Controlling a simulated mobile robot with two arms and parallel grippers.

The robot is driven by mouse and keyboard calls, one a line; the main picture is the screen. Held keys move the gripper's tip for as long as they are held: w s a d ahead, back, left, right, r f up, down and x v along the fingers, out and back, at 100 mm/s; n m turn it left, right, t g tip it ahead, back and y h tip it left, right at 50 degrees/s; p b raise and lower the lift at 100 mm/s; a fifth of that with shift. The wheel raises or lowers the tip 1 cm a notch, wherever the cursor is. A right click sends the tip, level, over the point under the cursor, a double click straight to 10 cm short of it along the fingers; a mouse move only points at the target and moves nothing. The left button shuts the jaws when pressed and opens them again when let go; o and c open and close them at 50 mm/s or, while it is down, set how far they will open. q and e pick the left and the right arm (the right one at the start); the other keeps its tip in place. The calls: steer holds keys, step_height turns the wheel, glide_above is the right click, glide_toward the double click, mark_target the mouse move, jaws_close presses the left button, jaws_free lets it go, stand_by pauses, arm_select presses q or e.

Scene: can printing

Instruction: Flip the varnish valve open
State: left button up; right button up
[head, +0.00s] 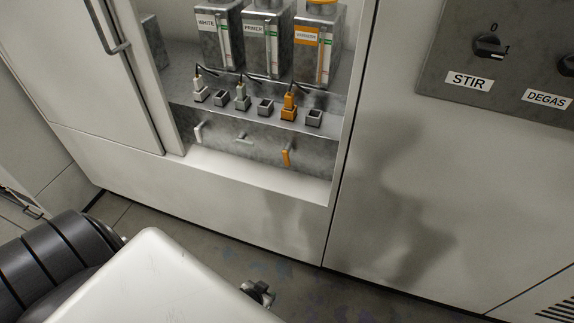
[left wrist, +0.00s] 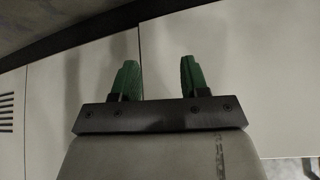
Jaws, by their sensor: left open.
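The varnish canister (head: 312,50), with an orange label, stands at the right of the open cabinet bay in the head view. Below it, an orange valve handle (head: 287,157) hangs from the bay's lower front face, pointing downward. A white handle (head: 198,132) also hangs down at the left, and a pale handle (head: 243,138) lies crosswise between them. In the left wrist view my left gripper (left wrist: 157,82) is open and empty, its green fingers apart before pale panels. No valve shows between them. My right gripper is not in view.
Orange (head: 289,108) and pale plugs sit in sockets on the ledge above the handles, with black cables. The bay's white sill (head: 255,176) juts below. A cabinet door (head: 75,60) stands left; a STIR knob (head: 488,45) is at upper right. My arm fills the lower left.

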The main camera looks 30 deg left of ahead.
arm_select(q)
steer(key=w+a+r+n+t+b, duration=0.1)
steer(key=w+r+t+b, duration=0.15)
steer(key=w, duration=0.25)
steer(key=w+a+r+t+b, duration=0.1)
steer(key=w+a+r+b, duration=0.15)
steer(key=w, duration=0.25)
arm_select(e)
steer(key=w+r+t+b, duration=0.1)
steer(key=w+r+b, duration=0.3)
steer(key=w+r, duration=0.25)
arm_select(q)
steer(key=n+t+y+b, duration=0.4)
steer(key=t, duration=0.3)
glide_toward(285, 158)
steer(key=b+x, duration=0.1)
steer(key=x, duration=0.9)
steer(key=shift+b, duration=0.4)
steer(key=shift+w, duration=0.3)
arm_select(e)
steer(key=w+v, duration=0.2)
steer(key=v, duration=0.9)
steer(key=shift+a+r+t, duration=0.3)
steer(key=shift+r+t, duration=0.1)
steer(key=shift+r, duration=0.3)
arm_select(q)
steer(key=shift+c, duration=0.2)
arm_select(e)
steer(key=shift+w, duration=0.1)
